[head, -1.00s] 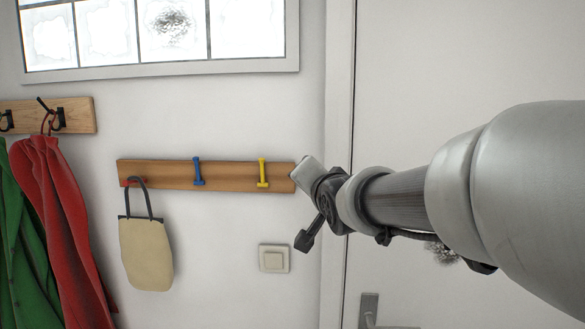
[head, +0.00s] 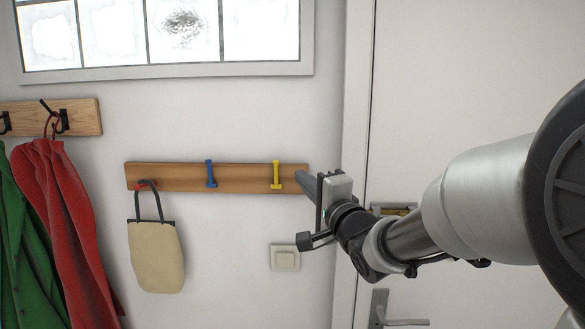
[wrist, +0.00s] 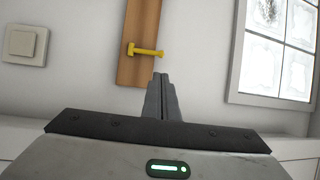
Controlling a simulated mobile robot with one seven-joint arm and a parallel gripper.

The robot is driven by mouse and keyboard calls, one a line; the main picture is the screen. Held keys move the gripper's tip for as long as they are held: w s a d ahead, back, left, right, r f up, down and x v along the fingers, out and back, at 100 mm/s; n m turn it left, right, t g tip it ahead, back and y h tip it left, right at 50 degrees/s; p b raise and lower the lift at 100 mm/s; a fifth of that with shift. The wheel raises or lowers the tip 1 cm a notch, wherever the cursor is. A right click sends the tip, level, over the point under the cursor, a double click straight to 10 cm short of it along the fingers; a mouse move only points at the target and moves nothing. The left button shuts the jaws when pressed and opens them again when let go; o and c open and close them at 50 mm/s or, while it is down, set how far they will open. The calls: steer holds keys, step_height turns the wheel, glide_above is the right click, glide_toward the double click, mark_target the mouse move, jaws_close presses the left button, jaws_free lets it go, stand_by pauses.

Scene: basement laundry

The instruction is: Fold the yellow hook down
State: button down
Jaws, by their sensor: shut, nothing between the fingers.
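The yellow hook (head: 276,175) is on a wooden rail (head: 243,178), at its right end, folded up flat along the board. In the wrist view the yellow hook (wrist: 148,51) lies across the rail (wrist: 138,70), just beyond my fingertips. My gripper (head: 300,177) is shut and empty, to the right of the hook near the rail's right end. In the wrist view its closed fingers (wrist: 161,76) point toward the hook's free end, with a small gap in the picture. I cannot tell the exact depth between them.
A blue hook (head: 210,174) also stands up on the rail. A beige bag (head: 156,255) hangs from a red hook (head: 146,184) at the left. A light switch (head: 285,258) sits below. A door (head: 470,90) with a handle (head: 395,318) is at the right; coats (head: 60,215) hang far left.

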mark_target(276, 174)
steer(key=x, duration=0.9)
steer(key=shift+w+a+p, duration=0.15)
steer(key=shift+w+p, duration=0.2)
steer(key=shift+p, duration=0.05)
steer(key=shift+f+b, duration=0.2)
steer(key=shift+b, duration=0.6)
steer(key=shift+s+r, duration=0.15)
steer(key=shift+s, duration=0.05)
steer(key=shift+t+b, duration=0.3)
steer(key=shift+b, duration=0.1)
